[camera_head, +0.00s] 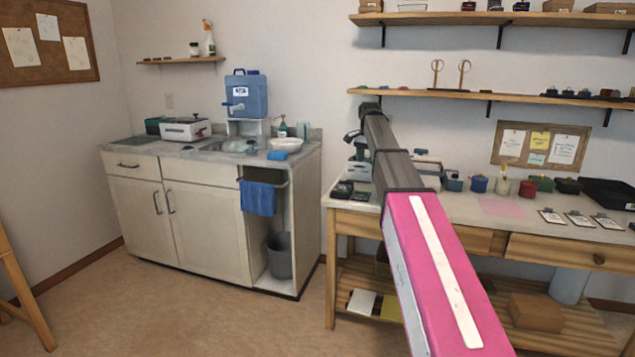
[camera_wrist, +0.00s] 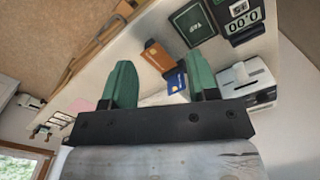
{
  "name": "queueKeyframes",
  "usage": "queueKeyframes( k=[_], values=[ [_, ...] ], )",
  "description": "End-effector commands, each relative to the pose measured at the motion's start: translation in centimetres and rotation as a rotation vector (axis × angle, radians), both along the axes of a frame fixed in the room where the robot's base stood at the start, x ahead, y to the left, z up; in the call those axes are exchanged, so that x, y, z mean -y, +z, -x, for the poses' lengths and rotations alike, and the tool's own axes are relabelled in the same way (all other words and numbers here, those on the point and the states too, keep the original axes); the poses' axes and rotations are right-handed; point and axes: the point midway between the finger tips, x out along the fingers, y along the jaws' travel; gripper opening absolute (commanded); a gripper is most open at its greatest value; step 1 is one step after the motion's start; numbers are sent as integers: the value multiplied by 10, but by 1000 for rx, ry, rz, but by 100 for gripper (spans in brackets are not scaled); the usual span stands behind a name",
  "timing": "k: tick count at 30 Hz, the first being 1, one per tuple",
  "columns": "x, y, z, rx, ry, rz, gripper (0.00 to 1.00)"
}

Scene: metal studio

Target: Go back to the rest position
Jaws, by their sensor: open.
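My arm (camera_head: 395,170), pink with dark grey links, reaches forward and up in front of the workbench in the head view. My gripper shows in the wrist view (camera_wrist: 161,82) with its two green fingers spread wide apart. It looks open and holds nothing that I can see. In the head view the gripper end is small and partly hidden near the bench's left back corner. The workbench (camera_head: 460,208) lies beyond the arm, and its top shows tilted in the wrist view.
In the wrist view, an orange box (camera_wrist: 157,55), a green box (camera_wrist: 193,24) and a black digital device (camera_wrist: 242,17) lie beyond the fingers. A sink cabinet (camera_head: 205,215) with a blue water jug (camera_head: 247,95) stands at left. Shelves (camera_head: 480,95) hang above the bench.

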Motion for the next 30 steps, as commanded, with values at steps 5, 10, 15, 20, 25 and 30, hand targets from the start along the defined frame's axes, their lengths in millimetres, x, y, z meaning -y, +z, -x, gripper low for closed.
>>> queueKeyframes(
  k=[5,10,15,20,25,30],
  values=[
    [0,-34,16,-1,41,0,54],
    [0,-74,35,-1,96,0,54],
    [0,-134,68,-3,179,0,54],
    [0,-202,114,-2,287,-1,54],
    [0,-266,167,-2,403,-1,54],
    [0,-321,225,-1,519,0,54]
  ],
)
